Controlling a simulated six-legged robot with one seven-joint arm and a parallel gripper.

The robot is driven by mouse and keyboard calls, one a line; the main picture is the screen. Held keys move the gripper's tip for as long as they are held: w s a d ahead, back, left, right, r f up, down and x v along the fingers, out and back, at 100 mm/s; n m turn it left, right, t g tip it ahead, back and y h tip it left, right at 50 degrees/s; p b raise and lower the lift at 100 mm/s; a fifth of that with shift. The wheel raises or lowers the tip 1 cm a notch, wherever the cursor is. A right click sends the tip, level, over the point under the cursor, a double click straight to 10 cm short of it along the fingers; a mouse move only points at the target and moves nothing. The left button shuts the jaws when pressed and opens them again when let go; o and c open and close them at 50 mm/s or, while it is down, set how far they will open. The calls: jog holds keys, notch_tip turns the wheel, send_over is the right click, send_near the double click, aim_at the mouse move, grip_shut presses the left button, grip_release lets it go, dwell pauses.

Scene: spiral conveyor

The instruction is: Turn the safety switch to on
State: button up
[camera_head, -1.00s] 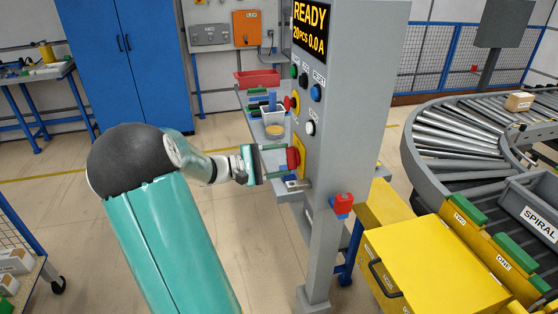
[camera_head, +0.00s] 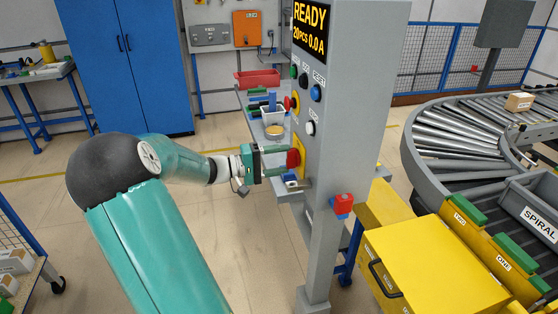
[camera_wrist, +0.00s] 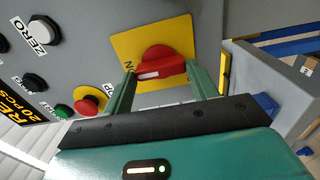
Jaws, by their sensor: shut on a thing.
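The safety switch is a red rotary knob (camera_wrist: 160,62) on a yellow plate (camera_wrist: 125,45). In the wrist view the white mark on the knob points left, towards the letters "ON" at the plate's left side. The green fingers of my gripper (camera_wrist: 162,72) stand one on each side of the knob and are shut on it. In the head view my gripper (camera_head: 282,161) reaches the red knob (camera_head: 294,158) from the left, on the side of the grey control column (camera_head: 335,150). The rest of the plate's lettering is hidden.
A red mushroom button (camera_wrist: 88,106) and a green button (camera_wrist: 62,111) sit near the left finger. A yellow cabinet (camera_head: 435,265) and the roller conveyor (camera_head: 470,130) are to the right.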

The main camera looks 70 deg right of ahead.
jog(key=o, duration=1)
jog(key=v, duration=1.4)
jog(key=shift+f, duration=0.1)
